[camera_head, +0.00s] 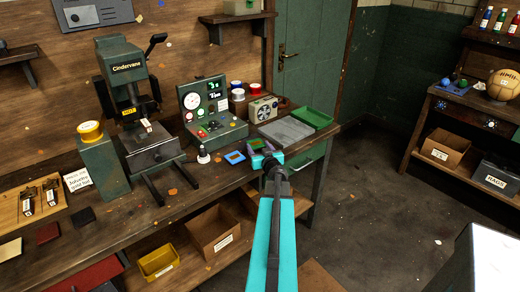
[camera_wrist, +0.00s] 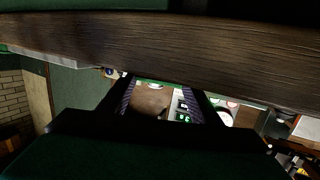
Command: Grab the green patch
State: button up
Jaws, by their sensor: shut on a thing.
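The green patch (camera_head: 257,144) is a small dark green piece at the bench's right front, just beyond the fingertips in the head view. My gripper (camera_head: 267,157) reaches over the bench's front edge, low at its top, and is shut on the patch. My arm and the jaws hide part of the contact. In the wrist view, the two dark fingers (camera_wrist: 160,102) show with a gap between their bases; the patch is not clear there. A blue patch (camera_head: 235,157) with an orange middle lies just left of the gripper.
The wooden bench (camera_head: 185,212) carries a green gauge box (camera_head: 212,108), a radio (camera_head: 264,109), a grey tray (camera_head: 286,131) and a green tray (camera_head: 309,118) behind the gripper. A press (camera_head: 128,85) stands left. A leather ball (camera_head: 503,84) sits on the right shelf.

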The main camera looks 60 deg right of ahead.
notch_tip(320, 180, up, 3)
jog(key=shift+f+p, duration=0.1)
jog(key=shift+p, duration=0.25)
jog(key=v, duration=0.2)
jog(key=f+v, duration=0.1)
jog(key=v, duration=0.5)
jog(key=shift+s+a+f+b, duration=0.1)
jog(key=shift+s+b, duration=0.1)
jog(key=shift+b, duration=0.2)
jog(key=shift+r+p, duration=0.2)
jog(key=shift+p, duration=0.4)
jog(key=f+p+v, duration=0.1)
jog(key=p+v, duration=0.6)
jog(key=p, duration=0.7)
jog(key=shift+s, duration=0.25)
